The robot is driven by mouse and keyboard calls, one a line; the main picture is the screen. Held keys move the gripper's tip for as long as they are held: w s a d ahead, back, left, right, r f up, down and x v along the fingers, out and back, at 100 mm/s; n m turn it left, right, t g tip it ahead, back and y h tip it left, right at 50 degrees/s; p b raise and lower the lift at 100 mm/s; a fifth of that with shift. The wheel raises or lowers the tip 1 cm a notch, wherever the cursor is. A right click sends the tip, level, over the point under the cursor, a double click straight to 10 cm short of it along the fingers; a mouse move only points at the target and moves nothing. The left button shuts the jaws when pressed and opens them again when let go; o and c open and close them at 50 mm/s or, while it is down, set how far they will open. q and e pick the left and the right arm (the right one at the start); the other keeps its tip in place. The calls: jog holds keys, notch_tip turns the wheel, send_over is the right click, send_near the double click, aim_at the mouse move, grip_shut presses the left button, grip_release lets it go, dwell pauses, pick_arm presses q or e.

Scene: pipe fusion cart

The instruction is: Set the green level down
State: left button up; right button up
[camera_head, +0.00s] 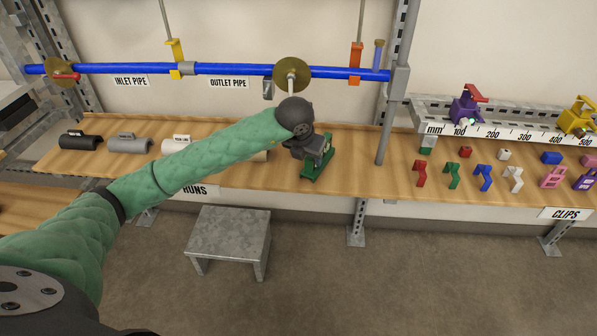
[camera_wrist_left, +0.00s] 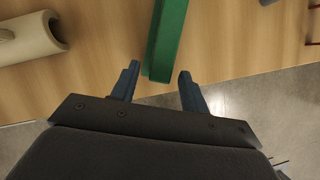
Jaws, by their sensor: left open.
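The green level (camera_head: 316,170) lies on the wooden shelf (camera_head: 350,180) near its front edge, below the outlet pipe. It also shows as a green bar in the left wrist view (camera_wrist_left: 168,38). My left gripper (camera_head: 318,153) is over the level and hides part of it in the head view. In the left wrist view my left gripper (camera_wrist_left: 159,72) is open, with the level's near end showing between its two fingertips. I cannot tell whether the fingers touch it. My right gripper is in neither view.
Dark, grey and cream half-round pieces (camera_head: 128,145) lie on the shelf to the left. Several coloured clips (camera_head: 484,177) lie to the right under a ruler rail (camera_head: 500,127). The blue pipe (camera_head: 225,69) runs above. A grey metal stool (camera_head: 229,232) stands on the floor in front.

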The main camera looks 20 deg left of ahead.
pick_arm(q)
jog(key=s, duration=0.4)
jog(key=s+b, duration=0.1)
jog(key=s, duration=0.1)
jog(key=shift+a, duration=0.3)
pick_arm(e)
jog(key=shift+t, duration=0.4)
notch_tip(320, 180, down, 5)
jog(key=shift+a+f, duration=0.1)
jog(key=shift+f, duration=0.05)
